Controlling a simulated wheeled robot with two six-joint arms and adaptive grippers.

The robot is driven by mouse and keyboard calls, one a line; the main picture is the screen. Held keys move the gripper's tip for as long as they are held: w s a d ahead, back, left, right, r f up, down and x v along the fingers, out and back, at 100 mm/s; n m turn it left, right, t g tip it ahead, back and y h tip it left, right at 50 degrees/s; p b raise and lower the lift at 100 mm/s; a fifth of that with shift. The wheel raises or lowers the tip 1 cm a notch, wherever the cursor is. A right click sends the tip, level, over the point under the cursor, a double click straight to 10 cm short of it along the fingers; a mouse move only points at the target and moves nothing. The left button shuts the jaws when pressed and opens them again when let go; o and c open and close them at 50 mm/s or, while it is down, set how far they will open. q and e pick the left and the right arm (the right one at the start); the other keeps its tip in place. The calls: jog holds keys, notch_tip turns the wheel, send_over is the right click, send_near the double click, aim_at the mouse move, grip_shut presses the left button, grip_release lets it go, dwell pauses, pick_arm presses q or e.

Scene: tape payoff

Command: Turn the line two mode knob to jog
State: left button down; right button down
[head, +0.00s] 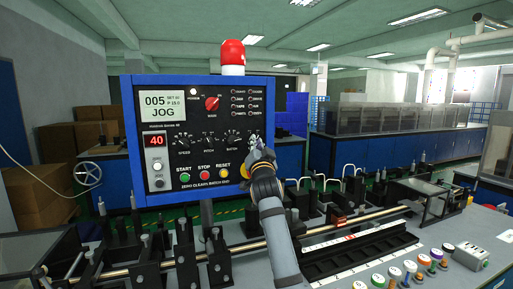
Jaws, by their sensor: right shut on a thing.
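A blue-framed black control panel (220,178) stands upright left of centre. Its screen (162,105) reads 005 and JOG. A red knob (212,103) marked MODE sits near the panel's top middle. A row of black knobs with dial marks runs below it, including one marked SPEED (181,141). My right gripper (256,147) is at the right end of this row, shut on a knob there. The gripper covers most of that knob and its label, so I cannot read its name or setting. My left gripper is not in view.
Green START (185,177), red STOP (204,174) and yellow RESET (223,173) buttons are close below the knobs. A red beacon (232,55) tops the panel. A long rod (337,228) and black fixtures lie in front.

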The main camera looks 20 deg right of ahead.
jog(key=shift+f, duration=0.1)
jog(key=c, duration=1.4)
grip_release()
jog(key=v, duration=0.7)
jog(key=shift+s, duration=0.2)
jog(key=shift+f, duration=0.15)
